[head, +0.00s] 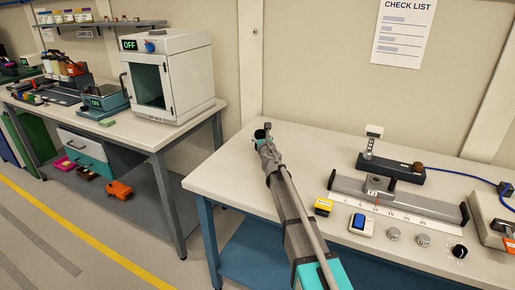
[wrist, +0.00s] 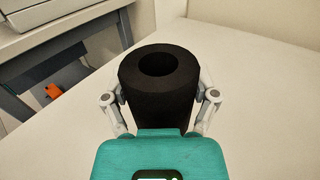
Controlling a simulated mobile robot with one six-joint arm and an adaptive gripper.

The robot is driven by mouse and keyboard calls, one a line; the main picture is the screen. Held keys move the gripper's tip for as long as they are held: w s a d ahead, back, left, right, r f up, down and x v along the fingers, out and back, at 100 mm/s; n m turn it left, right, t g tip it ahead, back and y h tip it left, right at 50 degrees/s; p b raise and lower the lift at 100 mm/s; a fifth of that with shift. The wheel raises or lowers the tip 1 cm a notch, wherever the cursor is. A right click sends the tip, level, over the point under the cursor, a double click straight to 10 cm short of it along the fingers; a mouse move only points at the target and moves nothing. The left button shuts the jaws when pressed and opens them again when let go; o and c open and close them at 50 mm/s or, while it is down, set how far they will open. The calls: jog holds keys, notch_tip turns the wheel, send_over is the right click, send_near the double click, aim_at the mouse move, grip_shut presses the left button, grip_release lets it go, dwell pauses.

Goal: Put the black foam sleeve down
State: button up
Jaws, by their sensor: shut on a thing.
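The black foam sleeve (wrist: 157,88) is a thick dark tube with a round hole in its top, seen in the wrist view. My gripper (wrist: 158,98) is shut on it, with a finger on each side. The sleeve looks upright, over the left part of the white bench top (head: 225,181). Whether its base touches the bench is hidden. In the head view my gripper (head: 262,136) is at the back left of this bench, and the sleeve is mostly hidden by my arm.
A rail device with a scale (head: 395,199), a yellow block (head: 323,207), a blue switch (head: 360,224) and several knobs stand to the right of my arm. The bench's left part is clear. A white oven-like box (head: 169,78) stands on another bench at left, across a gap.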

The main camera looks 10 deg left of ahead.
dwell(0.3)
jog(key=shift+w+a+f+b, duration=0.2)
jog(key=shift+f+b, duration=0.2)
jog(key=shift+w+a+f+b, duration=0.15)
jog(key=shift+a+f+b, duration=0.05)
jog(key=shift+f+b, duration=0.15)
jog(key=shift+s+f+b, duration=0.1)
jog(key=shift+f+b, duration=1.15)
jog(key=shift+f, duration=0.05)
jog(key=shift+f, duration=0.15)
jog(key=o, duration=0.6)
jog(key=shift+r, duration=0.25)
jog(key=v, duration=1.2)
